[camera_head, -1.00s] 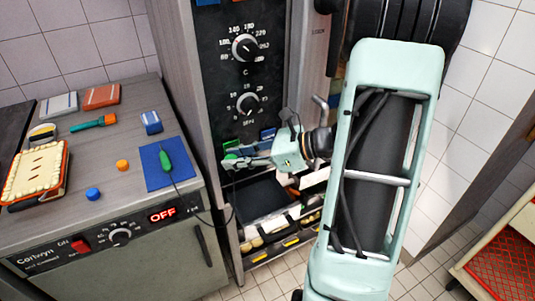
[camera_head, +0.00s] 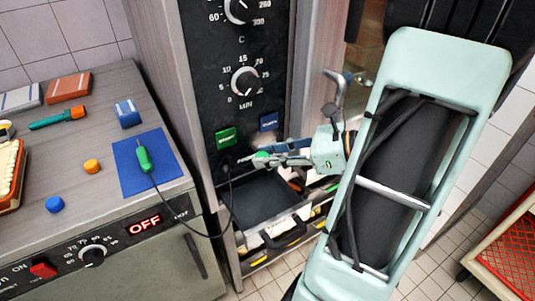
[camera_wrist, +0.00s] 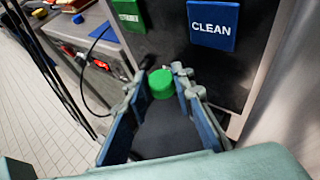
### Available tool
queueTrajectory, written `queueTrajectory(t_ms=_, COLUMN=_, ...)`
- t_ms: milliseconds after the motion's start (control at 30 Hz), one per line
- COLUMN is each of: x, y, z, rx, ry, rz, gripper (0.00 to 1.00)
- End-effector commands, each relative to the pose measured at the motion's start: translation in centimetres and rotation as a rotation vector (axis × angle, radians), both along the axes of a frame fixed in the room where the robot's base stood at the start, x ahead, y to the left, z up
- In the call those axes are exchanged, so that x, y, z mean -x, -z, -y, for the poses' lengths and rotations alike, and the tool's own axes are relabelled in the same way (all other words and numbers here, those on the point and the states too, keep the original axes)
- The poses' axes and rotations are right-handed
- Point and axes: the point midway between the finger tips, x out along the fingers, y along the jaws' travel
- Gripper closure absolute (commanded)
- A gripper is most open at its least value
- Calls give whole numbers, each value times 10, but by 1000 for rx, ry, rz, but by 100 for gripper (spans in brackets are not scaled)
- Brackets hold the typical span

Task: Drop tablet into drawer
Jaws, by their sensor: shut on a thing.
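The green tablet (camera_head: 262,155) is a short round cylinder. It is held between the fingertips of my gripper (camera_head: 264,159), just in front of the oven's control panel. In the wrist view the tablet (camera_wrist: 161,84) sits at the tips of the blue-padded fingers (camera_wrist: 164,92), with a dark surface below it. The drawer (camera_head: 255,210) under the panel looks pulled out, with a dark flat inside. My gripper and the tablet are above its back part. The height of the tablet above the drawer is hard to judge.
A green button (camera_head: 226,137) and a blue CLEAN button (camera_wrist: 212,22) are on the panel close to my gripper. A black cable (camera_head: 232,200) hangs left of the drawer. The counter (camera_head: 90,190) at left holds a blue mat (camera_head: 128,172) and loose items.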

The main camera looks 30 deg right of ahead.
Motion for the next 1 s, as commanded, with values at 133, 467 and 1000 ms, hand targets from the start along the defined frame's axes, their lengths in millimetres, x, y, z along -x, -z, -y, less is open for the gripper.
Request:
queueTrajectory(t_ms=133, x=0, y=23, z=0, rx=1, ry=1, rz=1, gripper=96)
queueTrajectory(t_ms=467, x=0, y=35, z=0, rx=1, ry=0, rz=1, gripper=96)
queueTrajectory(t_ms=1000, x=0, y=34, z=0, rx=0, ry=0, rz=0, gripper=57)
